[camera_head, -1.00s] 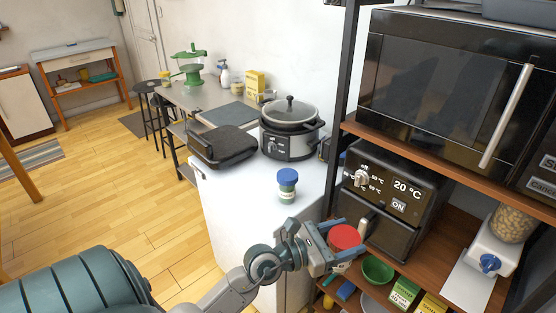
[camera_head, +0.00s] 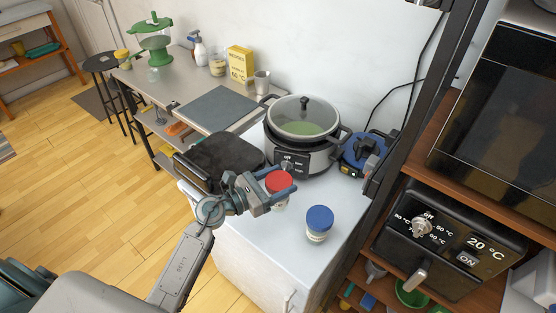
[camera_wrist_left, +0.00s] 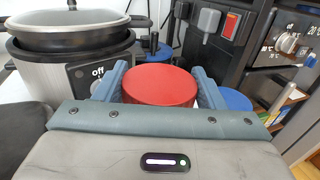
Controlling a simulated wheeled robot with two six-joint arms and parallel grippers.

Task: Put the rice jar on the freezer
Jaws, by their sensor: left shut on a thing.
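A jar with a red lid (camera_head: 279,184) is held between the fingers of my left gripper (camera_head: 272,190), over the white top of the freezer (camera_head: 262,234). In the left wrist view the red lid (camera_wrist_left: 159,84) fills the space between the two fingers (camera_wrist_left: 160,88). Whether the jar's base touches the freezer top is hidden. A second jar, with a blue lid (camera_head: 319,222), stands upright on the freezer top to the right of the gripper. The labels cannot be read. My right gripper is not in view.
A slow cooker (camera_head: 303,137) and a dark closed grill (camera_head: 220,160) stand at the back of the freezer top. A blue and black device (camera_head: 364,151) sits right of the cooker. The shelf unit with an oven (camera_head: 440,243) stands at the right.

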